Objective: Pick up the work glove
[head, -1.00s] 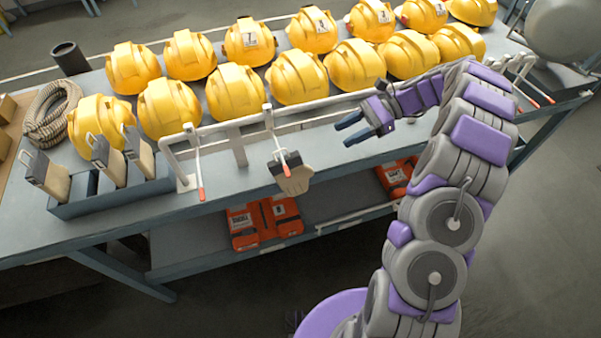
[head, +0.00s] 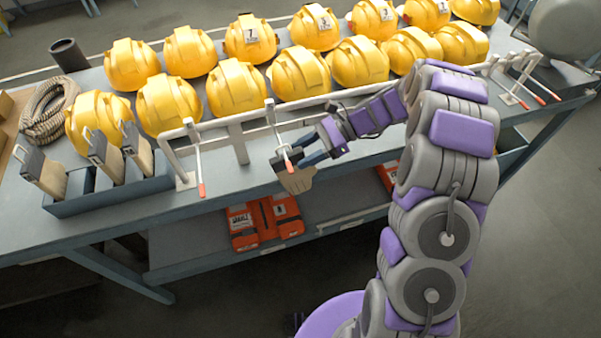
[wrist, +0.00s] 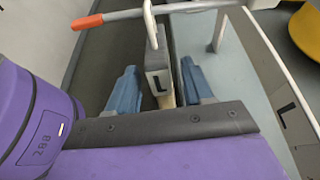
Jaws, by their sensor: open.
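The work glove (head: 298,180) is tan with a dark grey cuff and hangs at the front edge of the bench, below a white lever clamp with an orange tip (head: 289,164). My gripper (head: 297,156) is at its cuff, reaching in from the right. The glove's lower part is mostly hidden there.
Several yellow helmets (head: 237,88) stand in rows behind a white rail (head: 238,146). A grey holder (head: 110,191) with tan-and-grey items, a coiled rope (head: 47,112) and a dark cup (head: 68,55) are at left. Orange cases (head: 265,222) lie on the lower shelf.

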